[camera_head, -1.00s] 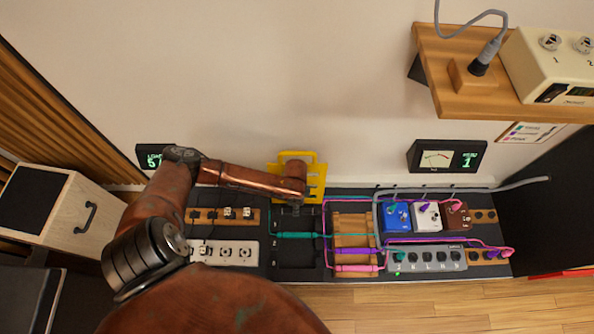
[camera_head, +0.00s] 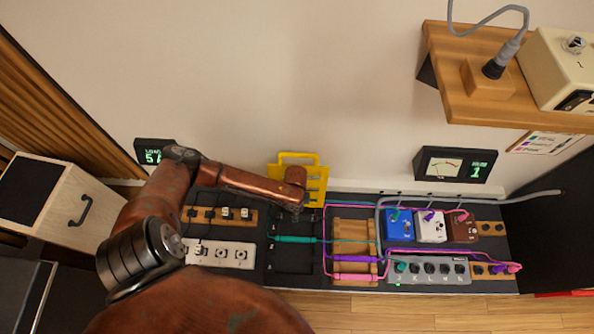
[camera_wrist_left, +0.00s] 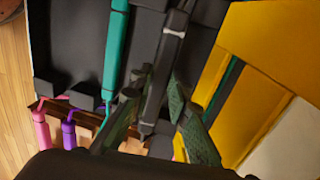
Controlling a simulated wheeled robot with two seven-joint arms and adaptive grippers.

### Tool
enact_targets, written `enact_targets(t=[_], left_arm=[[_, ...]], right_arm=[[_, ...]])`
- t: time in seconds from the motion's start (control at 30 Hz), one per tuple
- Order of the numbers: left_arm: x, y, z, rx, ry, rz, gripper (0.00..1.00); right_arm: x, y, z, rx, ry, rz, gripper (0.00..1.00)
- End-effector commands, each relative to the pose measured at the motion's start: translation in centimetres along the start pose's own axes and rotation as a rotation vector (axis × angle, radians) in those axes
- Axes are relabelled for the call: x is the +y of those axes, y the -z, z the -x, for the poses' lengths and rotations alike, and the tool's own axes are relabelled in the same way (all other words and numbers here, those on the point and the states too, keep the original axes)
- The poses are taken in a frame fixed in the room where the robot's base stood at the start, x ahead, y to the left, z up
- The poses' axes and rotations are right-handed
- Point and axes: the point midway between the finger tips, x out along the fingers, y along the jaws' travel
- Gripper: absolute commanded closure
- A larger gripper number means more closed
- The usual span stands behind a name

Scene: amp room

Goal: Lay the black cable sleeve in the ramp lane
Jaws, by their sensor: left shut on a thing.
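My left gripper (camera_wrist_left: 162,88) is shut on the black cable sleeve (camera_wrist_left: 171,52), a dark rod with a pale band, seen between its fingers in the left wrist view. The sleeve runs roughly parallel to the teal sleeve (camera_wrist_left: 115,55), which lies in its lane beside it. Black on black, I cannot tell whether the held sleeve touches the lane floor. In the head view the black ramp (camera_head: 292,261) lies below my left wrist, with the teal sleeve (camera_head: 296,239) across it. There, my arm mostly hides the gripper and black sleeve. My right gripper is not in view.
A yellow piece (camera_head: 312,165) stands behind the ramp against the wall. To the right are a wooden rack (camera_head: 352,226) with coloured sleeves and pedals, including a blue one (camera_head: 397,231). A white socket strip (camera_head: 222,254) lies to the left. Wood floor is clear in front.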

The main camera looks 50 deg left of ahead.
Motion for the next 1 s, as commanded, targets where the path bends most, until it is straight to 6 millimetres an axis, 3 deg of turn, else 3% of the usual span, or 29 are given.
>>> enact_targets(t=[0.6,1.0], left_arm=[[-0.4,0.0,-3.3,-0.001,-0.001,0.001,1.0],[-0.6,0.1,-4.2,0.001,0.0,0.0,1.0]], right_arm=[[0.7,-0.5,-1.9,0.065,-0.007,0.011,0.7],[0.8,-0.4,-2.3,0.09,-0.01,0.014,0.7]])
